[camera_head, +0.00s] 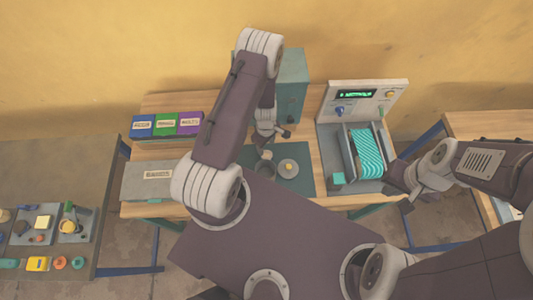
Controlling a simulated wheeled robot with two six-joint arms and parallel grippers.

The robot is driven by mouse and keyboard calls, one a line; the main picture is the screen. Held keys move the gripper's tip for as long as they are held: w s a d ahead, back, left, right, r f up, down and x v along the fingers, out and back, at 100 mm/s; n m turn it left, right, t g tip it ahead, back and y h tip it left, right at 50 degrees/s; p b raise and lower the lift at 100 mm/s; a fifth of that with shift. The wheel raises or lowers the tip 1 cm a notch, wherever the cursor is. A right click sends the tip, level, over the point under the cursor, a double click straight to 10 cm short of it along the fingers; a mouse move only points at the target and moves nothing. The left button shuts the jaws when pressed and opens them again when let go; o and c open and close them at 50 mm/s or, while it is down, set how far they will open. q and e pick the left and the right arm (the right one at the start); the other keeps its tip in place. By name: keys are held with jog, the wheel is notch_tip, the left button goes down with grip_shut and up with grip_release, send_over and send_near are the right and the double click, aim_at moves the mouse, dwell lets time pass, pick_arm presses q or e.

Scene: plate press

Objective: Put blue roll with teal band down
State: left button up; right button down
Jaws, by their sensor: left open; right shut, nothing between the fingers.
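I cannot make out a blue roll with a teal band for certain. My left gripper (274,133) is open above the back of the dark teal mat (300,183), its fingers small and partly covered by my arm. A small grey piece (266,155) and a pale round disc (288,165) lie on the mat just in front of it. My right gripper (406,197) is shut and empty at the right front side of the press (328,140). The press holds a bright teal striped sheet or roll (368,152) in its bed.
Blue, green and purple labelled bins (165,125) and a grey labelled box (147,181) stand at the left. A teal-grey cabinet (292,85) stands behind the mat. A side table (50,255) at far left carries several small parts. Another table (470,122) is at the right.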

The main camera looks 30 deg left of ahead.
pick_arm(q)
jog(key=b, duration=0.4)
send_over(267, 155)
notch_tip(267, 155, down, 4)
jog(key=shift+a+f, duration=0.1)
jog(key=shift+a, duration=0.05)
jog(key=shift+p, duration=0.3)
jog(key=shift+f, duration=0.1)
notch_tip(267, 155, down, 5)
jog(key=b, duration=0.4)
jog(key=shift+b, duration=0.4)
jog(key=shift+r, duration=0.2)
grip_shut()
notch_tip(267, 155, up, 10)
jog(key=p, duration=1)
